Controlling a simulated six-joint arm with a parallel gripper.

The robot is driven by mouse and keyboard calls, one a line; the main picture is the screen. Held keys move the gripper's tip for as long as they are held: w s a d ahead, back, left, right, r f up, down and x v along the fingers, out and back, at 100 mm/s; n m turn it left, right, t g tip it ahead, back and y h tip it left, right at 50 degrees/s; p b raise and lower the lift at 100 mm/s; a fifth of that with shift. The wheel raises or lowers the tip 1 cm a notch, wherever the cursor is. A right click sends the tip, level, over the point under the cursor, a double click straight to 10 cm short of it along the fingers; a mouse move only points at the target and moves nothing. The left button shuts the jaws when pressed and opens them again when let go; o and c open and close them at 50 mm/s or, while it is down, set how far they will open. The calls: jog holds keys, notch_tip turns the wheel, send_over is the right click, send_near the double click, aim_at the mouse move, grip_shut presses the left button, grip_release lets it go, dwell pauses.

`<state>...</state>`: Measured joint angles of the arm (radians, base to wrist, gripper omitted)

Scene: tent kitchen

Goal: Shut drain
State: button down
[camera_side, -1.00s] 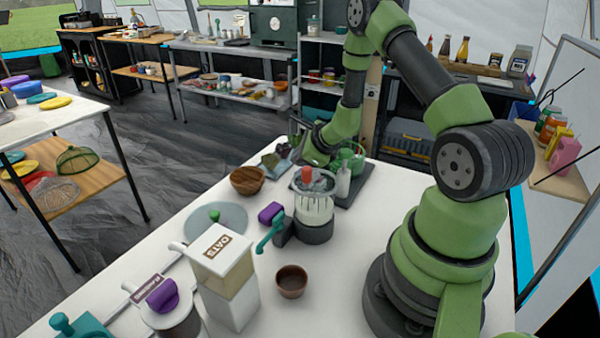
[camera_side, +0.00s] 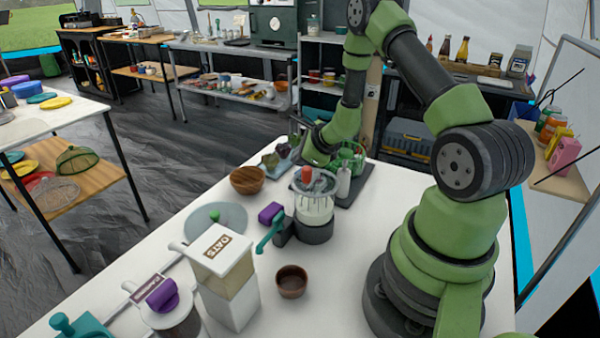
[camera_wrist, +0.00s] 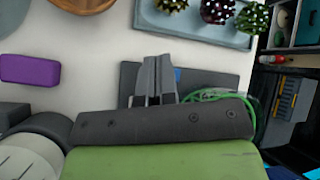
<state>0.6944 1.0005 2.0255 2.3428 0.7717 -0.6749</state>
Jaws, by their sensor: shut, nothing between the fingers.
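A juicer-like machine (camera_side: 316,222) with a clear body and dark base stands on the white table. A teal lever (camera_side: 268,238) juts from its left side, by a dark spout; I cannot tell whether this drain is open or shut. In the wrist view only part of the machine (camera_wrist: 18,160) shows at the lower left, and the lever is out of view. My gripper (camera_wrist: 158,64) is shut and empty, with its fingers together over a dark board (camera_wrist: 215,82). It is behind the machine, apart from it. In the side view its fingers are mostly hidden.
A purple block (camera_side: 270,212) lies beside the machine. Behind are a wooden bowl (camera_side: 247,180), a blue-grey tray (camera_wrist: 190,32) with spiky balls, and a green wire basket (camera_wrist: 222,95). An oats container (camera_side: 228,280) and small brown bowl (camera_side: 291,281) stand in front.

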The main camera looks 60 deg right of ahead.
dwell(0.7)
jog(key=shift+a+f, duration=0.1)
jog(key=shift+f, duration=0.7)
dwell(0.5)
jog(key=shift+r, duration=0.85)
jog(key=shift+d+r, duration=0.25)
jog(key=shift+r, duration=1)
jog(key=shift+d+r, duration=0.25)
jog(key=shift+r, duration=0.95)
